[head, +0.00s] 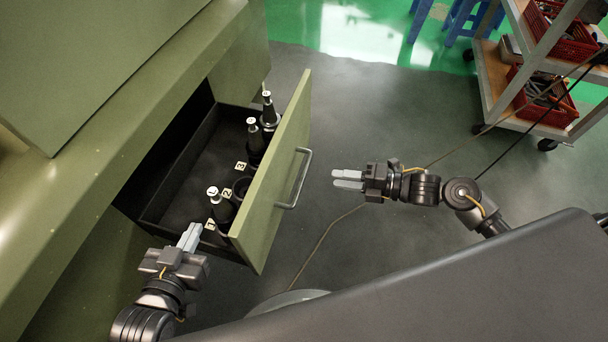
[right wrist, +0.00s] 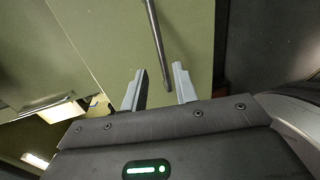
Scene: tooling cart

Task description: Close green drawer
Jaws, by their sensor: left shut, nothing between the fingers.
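The green drawer (head: 275,190) is pulled out of the green cart, with its dark inside showing. Its metal bar handle (head: 297,180) is on the outer face; it also shows in the right wrist view (right wrist: 157,45). My right gripper (head: 347,180) is open and empty, to the right of the handle and apart from it. In the right wrist view its two fingers (right wrist: 160,88) point toward the drawer front (right wrist: 190,30). My left gripper (head: 190,236) is shut and empty, beside the near side of the drawer; I cannot tell whether it touches.
Black tool holders (head: 255,140) stand in the drawer beside numbered labels. The green cart body (head: 60,185) is at the left. A shelf trolley (head: 490,85) with red crates (head: 545,100) stands at the upper right. The grey floor between is mostly clear, crossed by a thin cable.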

